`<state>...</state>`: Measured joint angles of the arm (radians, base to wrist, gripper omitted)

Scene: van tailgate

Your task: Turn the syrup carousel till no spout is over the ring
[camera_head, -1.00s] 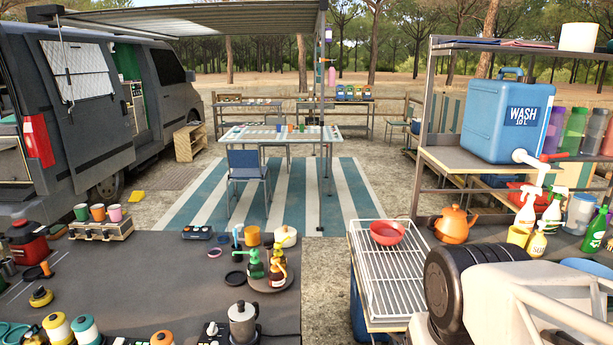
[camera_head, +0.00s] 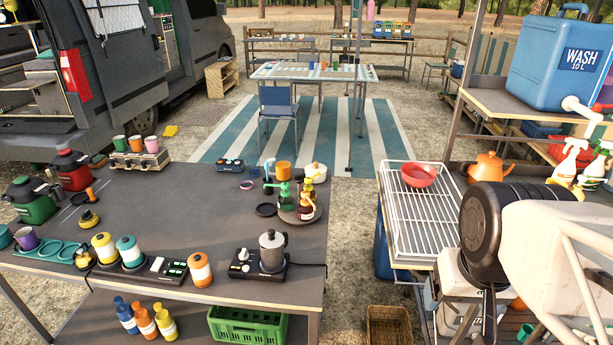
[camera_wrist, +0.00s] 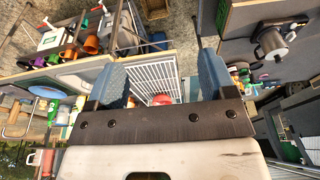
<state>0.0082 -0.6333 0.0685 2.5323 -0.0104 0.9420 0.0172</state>
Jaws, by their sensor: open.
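The syrup carousel (camera_head: 290,216) is a low round dark turntable near the right edge of the dark work table. It carries a green pump bottle (camera_head: 284,198) and a red-orange pump bottle (camera_head: 307,208), standing close together. The green bottle's spout seems to point left. A flat black round piece (camera_head: 266,210) lies just left of the turntable; I cannot tell whether it is the ring or whether a spout is over it. My gripper (camera_wrist: 162,80) is open and empty, its blue-grey fingers apart, high above the white wire rack. Its fingertips are outside the head view.
A moka pot (camera_head: 272,250) on a burner stands in front of the carousel. An orange cup (camera_head: 284,170) and a white pot (camera_head: 316,171) stand behind it. A red bowl (camera_head: 419,174) sits on the wire rack (camera_head: 432,222) to the right, across a gap.

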